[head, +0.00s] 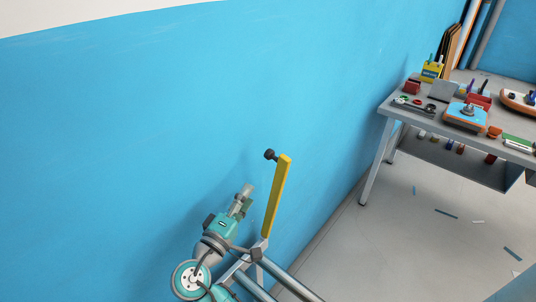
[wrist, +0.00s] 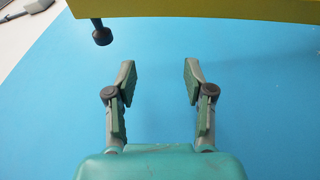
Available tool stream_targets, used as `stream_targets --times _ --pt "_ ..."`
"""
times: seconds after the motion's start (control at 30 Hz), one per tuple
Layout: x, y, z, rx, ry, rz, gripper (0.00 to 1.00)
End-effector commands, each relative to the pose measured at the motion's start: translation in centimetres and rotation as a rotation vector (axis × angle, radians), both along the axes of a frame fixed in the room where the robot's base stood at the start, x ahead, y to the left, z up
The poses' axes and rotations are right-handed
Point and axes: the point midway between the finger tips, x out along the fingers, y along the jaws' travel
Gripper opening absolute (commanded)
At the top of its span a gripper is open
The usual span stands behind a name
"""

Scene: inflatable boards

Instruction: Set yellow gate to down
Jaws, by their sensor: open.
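The yellow gate (head: 277,196) is a long flat bar in the head view, standing nearly upright and tilted a little right at the top. A black knob (head: 270,154) sticks out to the left at its upper end. The bar's lower end meets a grey metal frame (head: 258,247). My gripper (head: 243,192) is left of the bar and below the knob, apart from both. In the wrist view the open, empty gripper (wrist: 160,80) points toward the yellow bar (wrist: 220,10) across the top, with the knob (wrist: 102,34) at upper left, outside the fingers.
A blue wall (head: 120,120) runs behind the gate and my arm. A grey workbench (head: 388,108) with tools, boxes and boards stands at the right. Small blue strips (head: 446,213) lie on the grey floor (head: 400,250). Grey rails (head: 290,280) run below the gate.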

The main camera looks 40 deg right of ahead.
Motion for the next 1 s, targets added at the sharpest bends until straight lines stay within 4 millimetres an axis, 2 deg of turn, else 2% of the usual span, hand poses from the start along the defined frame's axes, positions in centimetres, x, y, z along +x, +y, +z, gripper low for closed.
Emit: stream_targets --times 0.03,0.1,0.2,0.33,0.47,0.57,1.0 --pt "0.3 0.4 1.9 -0.009 -0.027 -0.046 0.53" --pt "0.3 0.8 3.9 -0.020 -0.052 -0.109 0.53" --pt "0.1 1.3 5.8 -0.028 -0.078 -0.173 0.53" --pt "-0.1 1.6 7.0 -0.032 -0.097 -0.216 0.53" --pt "-0.1 1.2 7.4 -0.032 -0.102 -0.231 0.53" --pt "0.1 0.2 7.5 -0.033 -0.102 -0.232 0.53" --pt "1.4 -6.9 8.7 -0.033 -0.101 -0.230 0.53"
